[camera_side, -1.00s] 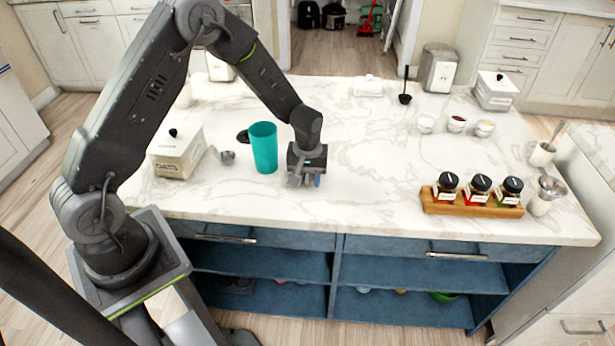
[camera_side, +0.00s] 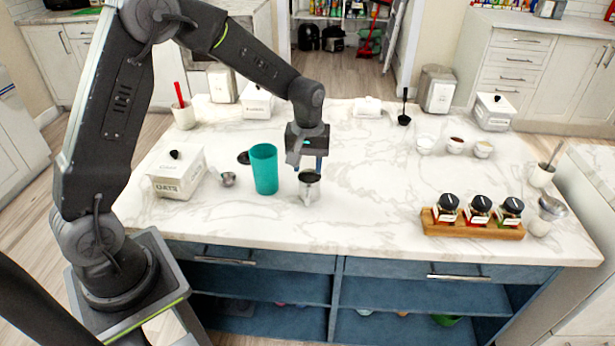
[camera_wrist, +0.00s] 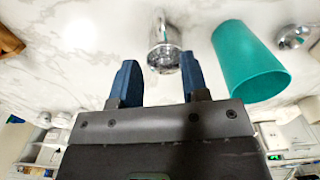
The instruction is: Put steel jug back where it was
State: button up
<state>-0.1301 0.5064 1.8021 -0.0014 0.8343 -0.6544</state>
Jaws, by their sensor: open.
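The steel jug (camera_side: 309,188) stands upright on the marble counter, just right of a teal cup. My gripper (camera_side: 308,165) is directly above it, pointing down, with its fingers open and empty close over the jug's rim. In the wrist view the shiny jug (camera_wrist: 163,50) lies just beyond the blue fingertips of my gripper (camera_wrist: 158,75), nearer the right finger. I cannot tell whether that finger touches it.
The teal cup (camera_side: 264,170) stands close on the left, with a small steel scoop (camera_side: 228,179) and an oats box (camera_side: 178,174) further left. A wooden rack of jars (camera_side: 473,222) is at right. The counter between jug and rack is clear. Open blue shelves (camera_side: 260,287) lie below.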

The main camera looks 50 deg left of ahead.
jog(key=shift+r, duration=0.45)
jog(key=s+d+r+m+t, duration=0.2)
jog(key=s+r+m, duration=0.2)
jog(key=s+r, duration=0.4)
jog(key=s+d+r+m+t, duration=0.3)
jog(key=s+r+m, duration=0.2)
jog(key=s, duration=1)
notch_tip(320, 180, up, 3)
jog(key=shift+s+d+r+t, duration=0.15)
jog(key=shift+s+d+t, duration=0.1)
jog(key=shift+d+t, duration=0.1)
